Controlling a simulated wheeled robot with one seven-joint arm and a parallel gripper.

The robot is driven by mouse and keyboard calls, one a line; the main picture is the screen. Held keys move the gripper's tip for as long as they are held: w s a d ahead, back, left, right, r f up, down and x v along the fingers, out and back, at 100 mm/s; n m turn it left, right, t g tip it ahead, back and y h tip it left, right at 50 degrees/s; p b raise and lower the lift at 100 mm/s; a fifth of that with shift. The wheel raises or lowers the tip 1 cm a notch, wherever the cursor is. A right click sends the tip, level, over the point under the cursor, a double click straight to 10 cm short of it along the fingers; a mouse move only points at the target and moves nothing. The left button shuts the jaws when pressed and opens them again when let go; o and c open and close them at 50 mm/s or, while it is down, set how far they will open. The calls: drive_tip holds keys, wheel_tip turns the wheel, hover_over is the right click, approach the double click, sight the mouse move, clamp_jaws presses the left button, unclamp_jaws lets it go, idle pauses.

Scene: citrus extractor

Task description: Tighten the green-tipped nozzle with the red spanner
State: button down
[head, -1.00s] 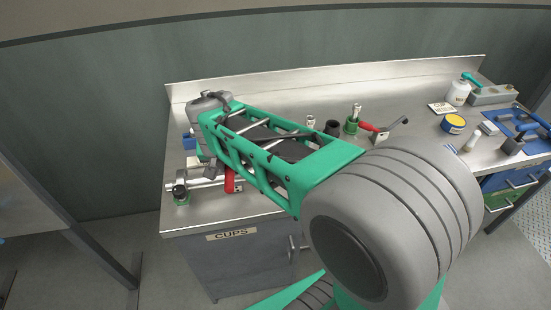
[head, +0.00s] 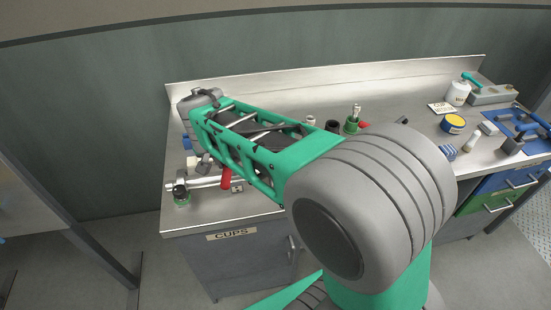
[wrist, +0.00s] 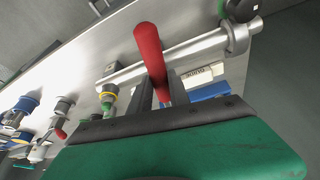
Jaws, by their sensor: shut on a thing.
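The red spanner's handle (wrist: 150,50) stands between my gripper's two dark fingers in the wrist view. My gripper (wrist: 161,88) is shut on it. The handle crosses in front of a silver pipe; I cannot tell if they touch. The spanner's head is not clearly visible. In the head view the red handle (head: 227,178) shows below my arm, beside the pipe (head: 205,183). A dark fitting with a green ring (head: 182,197), likely the green-tipped nozzle, is at the pipe's left end. In the wrist view a dark round fitting (wrist: 240,10) sits at the pipe's upper right end.
Several small fittings lie at the wrist view's left. A green-based fitting (head: 352,126) stands behind my arm. A yellow-and-blue tin (head: 453,124) and white bottle (head: 458,93) are at right.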

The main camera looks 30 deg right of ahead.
drive_tip(key=shift+w+m, duration=0.6)
drive_tip(key=shift+w, duration=0.05)
drive_tip(key=shift+w+d+r+m+g+h+p, duration=0.1)
drive_tip(key=shift+w+d+m+g+h+p, duration=0.15)
drive_tip(key=shift+w+m, duration=0.45)
drive_tip(key=shift+w+m+g+h+p, duration=0.15)
drive_tip(key=shift+w+m+h+p, duration=0.15)
drive_tip(key=shift+w+m, duration=0.35)
idle(0.9)
drive_tip(key=shift+w+d+m+p, duration=0.25)
drive_tip(key=shift+w+m, duration=0.15)
drive_tip(key=shift+w, duration=0.2)
drive_tip(key=shift+w+d+m+p, duration=0.1)
drive_tip(key=shift+w+m+p, duration=0.2)
drive_tip(key=shift+w, duration=0.3)
drive_tip(key=shift+w+d+m+g+h+p, duration=0.25)
drive_tip(key=shift+w+d+m+p, duration=0.1)
drive_tip(key=shift+w+m, duration=0.25)
drive_tip(key=shift+w+d+m+g+h+p, duration=0.1)
drive_tip(key=shift+w+d+m+g+p, duration=0.2)
drive_tip(key=shift+w+m, duration=0.2)
idle(0.6)
drive_tip(key=shift+s+a+n+t+b, duration=0.25)
drive_tip(key=shift+s+a+n+b, duration=0.3)
drive_tip(key=shift+s+n+b, duration=0.4)
idle(1.2)
